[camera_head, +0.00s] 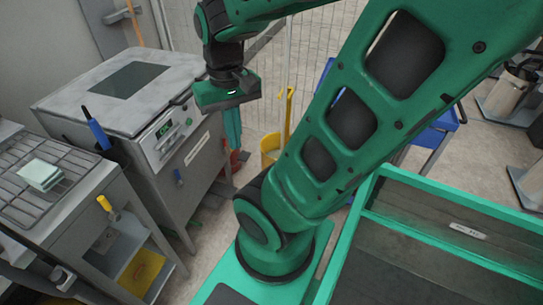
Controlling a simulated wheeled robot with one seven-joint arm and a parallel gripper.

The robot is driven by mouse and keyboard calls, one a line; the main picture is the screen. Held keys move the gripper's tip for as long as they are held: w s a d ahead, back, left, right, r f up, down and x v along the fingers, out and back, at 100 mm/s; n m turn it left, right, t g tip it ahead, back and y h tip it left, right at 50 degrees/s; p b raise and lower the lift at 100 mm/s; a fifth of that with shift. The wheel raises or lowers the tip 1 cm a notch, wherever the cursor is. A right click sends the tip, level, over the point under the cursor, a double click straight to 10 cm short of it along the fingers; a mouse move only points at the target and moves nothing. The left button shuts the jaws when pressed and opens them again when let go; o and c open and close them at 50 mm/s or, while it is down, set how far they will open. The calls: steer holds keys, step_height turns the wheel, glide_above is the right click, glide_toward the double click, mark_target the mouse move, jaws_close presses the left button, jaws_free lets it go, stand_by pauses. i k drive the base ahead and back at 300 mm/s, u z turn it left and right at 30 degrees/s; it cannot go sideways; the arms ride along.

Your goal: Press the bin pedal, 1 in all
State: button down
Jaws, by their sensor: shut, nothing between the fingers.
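My gripper (233,142) hangs from my green arm, fingers pointing down and shut with nothing between them. It is in the air in front of the right side of the grey machine. A yellow bucket-like container (269,151) stands on the floor just right of my gripper in the picture, partly hidden by my arm. I cannot tell whether it is the bin. No pedal can be made out in this view.
A grey machine (128,97) with a control panel stands at left. In front of it is a rack table (66,205) with glassy tiles (40,174). A wire fence (300,45) stands behind. A blue cart (436,133) is partly hidden by my arm. Metal cylindrical objects (505,98) stand at far right.

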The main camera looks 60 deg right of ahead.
mark_target(244, 156)
steer(key=z, duration=0.4)
steer(key=k, duration=0.95)
steer(key=z, duration=0.75)
steer(key=i, duration=1)
steer(key=u, duration=0.55)
steer(key=i, duration=1.05)
steer(key=u, duration=0.2)
